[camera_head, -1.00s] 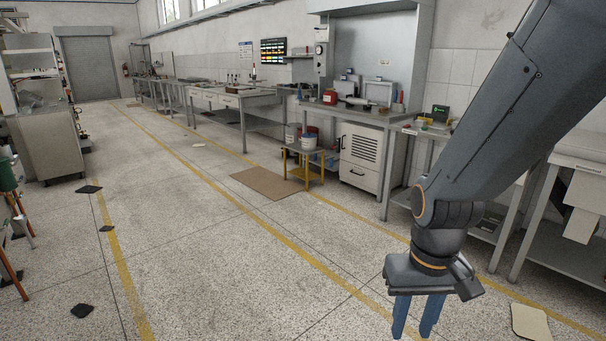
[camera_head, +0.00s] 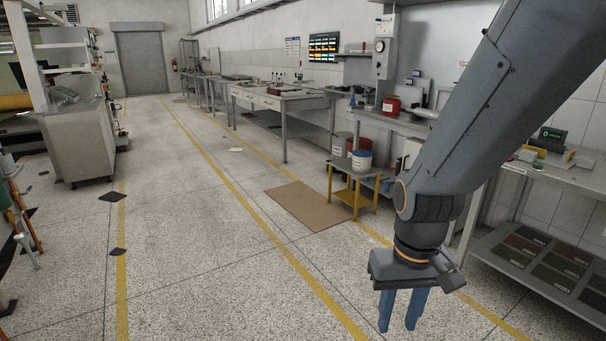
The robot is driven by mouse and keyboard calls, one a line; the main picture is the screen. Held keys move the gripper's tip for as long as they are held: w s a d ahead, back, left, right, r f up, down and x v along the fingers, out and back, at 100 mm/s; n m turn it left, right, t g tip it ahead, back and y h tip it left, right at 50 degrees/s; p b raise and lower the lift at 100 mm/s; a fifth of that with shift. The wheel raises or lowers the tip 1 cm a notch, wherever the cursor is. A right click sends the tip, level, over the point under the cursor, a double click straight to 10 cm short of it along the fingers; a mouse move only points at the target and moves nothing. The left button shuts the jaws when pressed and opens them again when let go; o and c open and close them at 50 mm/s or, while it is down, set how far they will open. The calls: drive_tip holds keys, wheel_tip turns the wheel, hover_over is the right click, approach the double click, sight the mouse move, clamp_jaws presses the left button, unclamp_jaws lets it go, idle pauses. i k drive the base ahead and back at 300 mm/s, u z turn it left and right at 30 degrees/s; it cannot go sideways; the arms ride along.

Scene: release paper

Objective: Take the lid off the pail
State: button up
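A small white pail (camera_head: 361,165) with a blue top stands on a low yellow-legged stand (camera_head: 345,169), right of the picture's middle. It is small in view, and I cannot tell how its lid sits. My gripper (camera_head: 401,318) hangs low at the front right, pointing down. Its two blue fingers are a little apart with nothing between them. It is well in front of the stand and touches nothing that I can see.
A brown mat (camera_head: 306,206) lies on the floor left of the stand. A red container (camera_head: 391,106) is on the bench behind. A shelf with dark panels (camera_head: 545,259) is at the right. A grey cabinet (camera_head: 78,138) stands at the left. The middle floor is open.

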sight(362, 153)
drive_tip(key=u, duration=0.05)
drive_tip(key=i, duration=1.95)
drive_tip(key=z, duration=0.15)
drive_tip(key=i, duration=2.1)
drive_tip(key=z, duration=0.5)
drive_tip(key=i, duration=1.65)
drive_tip(key=z, duration=0.25)
